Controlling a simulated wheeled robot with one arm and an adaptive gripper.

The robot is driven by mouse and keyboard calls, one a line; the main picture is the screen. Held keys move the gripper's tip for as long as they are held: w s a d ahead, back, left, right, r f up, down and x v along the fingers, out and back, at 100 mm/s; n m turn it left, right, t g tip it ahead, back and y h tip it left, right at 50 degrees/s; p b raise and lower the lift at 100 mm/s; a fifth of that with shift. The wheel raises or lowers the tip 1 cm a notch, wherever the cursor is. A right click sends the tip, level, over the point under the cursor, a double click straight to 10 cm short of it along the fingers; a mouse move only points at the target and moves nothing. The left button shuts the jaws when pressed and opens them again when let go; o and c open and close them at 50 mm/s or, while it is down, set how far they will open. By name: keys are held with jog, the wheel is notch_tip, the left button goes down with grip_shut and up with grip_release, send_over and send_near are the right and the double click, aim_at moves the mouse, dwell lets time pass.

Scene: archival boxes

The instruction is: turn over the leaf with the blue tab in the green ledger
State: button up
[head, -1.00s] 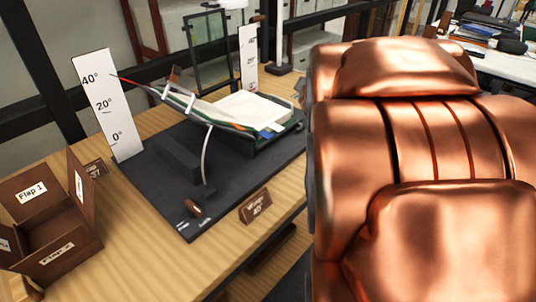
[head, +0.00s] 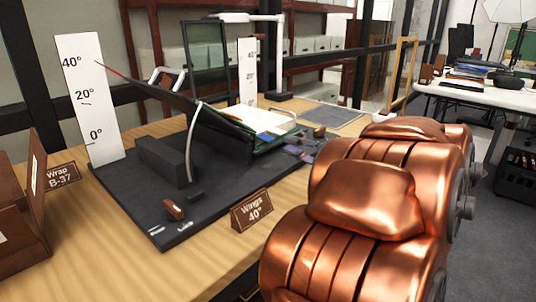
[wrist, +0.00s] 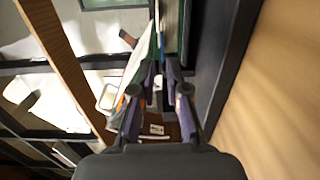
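The green ledger (head: 262,146) lies open in a dark cradle (head: 225,185), with white pages showing and its left side raised on a tilted wing. A small blue tab (head: 266,136) shows at the front edge of the pages, with an orange mark near it. My gripper (head: 300,150) has purple fingers and is at the ledger's right front corner. In the wrist view my gripper (wrist: 161,70) has its fingers apart, with a gap between them. Green and white page edges (wrist: 155,45) show just beyond the fingertips. I cannot tell whether the fingers touch a leaf.
An angle scale (head: 90,100) stands at the left, and a second one (head: 248,72) behind. A "Wings 40°" sign (head: 252,210) stands in front of the cradle. A brown flap box (head: 20,220) is at the left edge. A grey mat (head: 333,116) lies clear behind.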

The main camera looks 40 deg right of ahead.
aim_at(268, 138)
jog(key=shift+s+a+f, duration=0.1)
jog(key=shift+a+f, duration=0.05)
jog(key=shift+f, duration=0.05)
jog(key=shift+w+a, duration=0.15)
jog(key=shift+w, duration=0.25)
jog(key=shift+b+x, duration=0.9)
jog(key=shift+x, duration=2.6)
jog(key=shift+c, duration=0.3)
grip_shut()
jog(key=shift+n, duration=0.3)
